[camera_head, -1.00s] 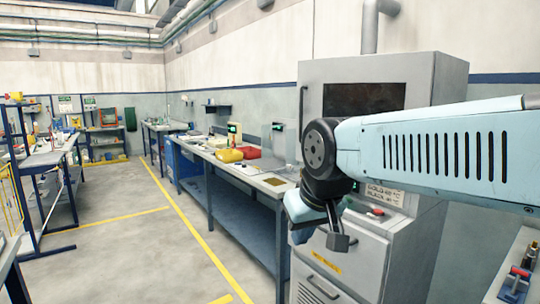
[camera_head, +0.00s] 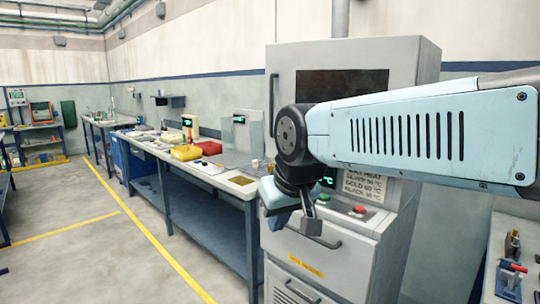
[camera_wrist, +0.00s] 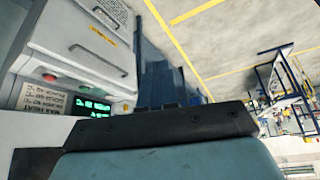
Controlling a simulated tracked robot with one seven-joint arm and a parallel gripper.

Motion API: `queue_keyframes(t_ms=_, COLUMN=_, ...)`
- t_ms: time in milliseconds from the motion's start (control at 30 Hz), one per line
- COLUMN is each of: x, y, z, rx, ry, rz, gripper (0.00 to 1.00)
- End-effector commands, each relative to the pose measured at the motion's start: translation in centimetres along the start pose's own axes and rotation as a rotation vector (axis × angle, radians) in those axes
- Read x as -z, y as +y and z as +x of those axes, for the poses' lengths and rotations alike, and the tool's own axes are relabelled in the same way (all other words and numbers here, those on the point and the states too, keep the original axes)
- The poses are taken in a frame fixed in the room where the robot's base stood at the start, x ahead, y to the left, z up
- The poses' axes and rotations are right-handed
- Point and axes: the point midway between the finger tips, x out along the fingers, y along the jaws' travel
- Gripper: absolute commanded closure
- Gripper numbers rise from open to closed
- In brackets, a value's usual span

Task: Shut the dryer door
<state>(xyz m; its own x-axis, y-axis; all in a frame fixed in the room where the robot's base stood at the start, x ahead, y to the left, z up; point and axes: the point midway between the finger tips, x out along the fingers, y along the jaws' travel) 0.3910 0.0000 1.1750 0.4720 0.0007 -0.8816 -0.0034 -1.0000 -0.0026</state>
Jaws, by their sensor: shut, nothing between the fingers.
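The dryer is a tall grey cabinet, its door (camera_head: 393,60) at the top with a dark window (camera_head: 345,90) and a long vertical handle (camera_head: 272,95) on the left edge. The door looks flush with the cabinet, but my arm covers its lower part, so I cannot tell whether it is fully shut. My gripper (camera_head: 312,236) is shut and empty, pointing down in front of the dryer's control panel, apart from the door handle. In the wrist view, my gripper (camera_wrist: 165,125) shows as a dark bar, with the dryer's panel (camera_wrist: 60,70) beyond it.
Red and green buttons (camera_head: 358,209) and a temperature label sit on the panel, above a drawer handle (camera_head: 313,236). A blue-framed bench (camera_head: 205,170) with yellow and red trays stands left. Another bench (camera_head: 515,265) with tools is at lower right. Floor at left is clear.

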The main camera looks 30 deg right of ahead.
Motion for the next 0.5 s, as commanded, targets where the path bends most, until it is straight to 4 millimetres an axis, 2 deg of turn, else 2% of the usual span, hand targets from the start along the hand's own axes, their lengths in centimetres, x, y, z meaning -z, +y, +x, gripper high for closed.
queue_keyframes(t_ms=167, x=2.1, y=1.2, z=0.3, rx=0.022, ry=-0.008, rz=0.103, gripper=1.00)
queue_keyframes(t_ms=367, x=7.8, y=3.6, z=1.9, rx=0.056, ry=-0.034, rz=0.403, gripper=1.00)
queue_keyframes(t_ms=500, x=12.0, y=5.8, z=3.7, rx=0.056, ry=-0.052, rz=0.641, gripper=1.00)
